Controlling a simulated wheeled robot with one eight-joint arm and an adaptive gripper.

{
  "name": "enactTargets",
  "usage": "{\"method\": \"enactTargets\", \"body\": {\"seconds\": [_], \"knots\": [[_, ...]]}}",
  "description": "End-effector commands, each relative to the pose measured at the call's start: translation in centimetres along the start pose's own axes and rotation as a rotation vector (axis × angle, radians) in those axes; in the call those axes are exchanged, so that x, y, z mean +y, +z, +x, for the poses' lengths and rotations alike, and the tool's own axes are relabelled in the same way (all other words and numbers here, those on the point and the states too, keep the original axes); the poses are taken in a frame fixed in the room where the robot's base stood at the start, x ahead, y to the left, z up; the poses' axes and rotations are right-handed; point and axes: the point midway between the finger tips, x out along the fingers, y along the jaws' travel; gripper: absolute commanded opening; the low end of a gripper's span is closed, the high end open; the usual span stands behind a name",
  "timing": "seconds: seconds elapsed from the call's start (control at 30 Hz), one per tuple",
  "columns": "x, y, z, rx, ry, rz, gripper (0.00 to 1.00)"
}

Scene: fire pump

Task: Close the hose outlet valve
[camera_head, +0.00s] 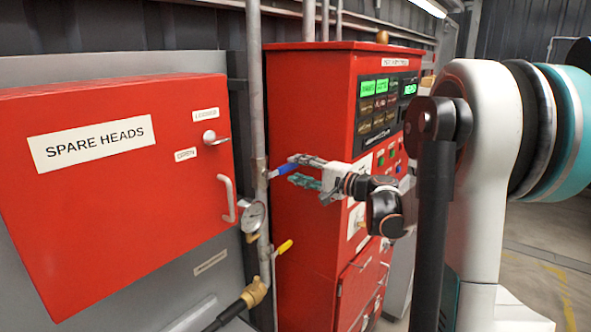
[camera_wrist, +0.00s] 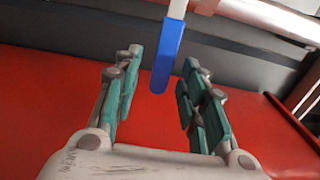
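A valve lever with a blue grip (camera_head: 284,170) juts right from the vertical grey pipe (camera_head: 263,200), near the pressure gauge. My gripper (camera_head: 297,170) is open at this lever, one finger above and one below it in the head view. In the wrist view the blue grip (camera_wrist: 167,56) reaches between the two open fingers (camera_wrist: 163,62), apart from both. A second lever with a yellow grip (camera_head: 284,247) sits lower on the pipe, above a brass hose fitting (camera_head: 255,292) with a dark hose. No label shows which lever is the hose outlet valve.
A red spare heads cabinet (camera_head: 110,190) with a handle stands at the left. A round gauge (camera_head: 253,215) is on the pipe. A red control cabinet (camera_head: 310,110) with lit displays stands close behind my gripper. Floor is open at the right.

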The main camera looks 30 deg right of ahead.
Motion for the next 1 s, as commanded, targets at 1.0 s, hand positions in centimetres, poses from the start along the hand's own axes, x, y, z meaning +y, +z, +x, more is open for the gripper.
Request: {"method": "enactTargets", "body": {"seconds": [1.0], "knots": [[0.0,0.0,-10.1,0.0,0.001,0.0,0.38]]}}
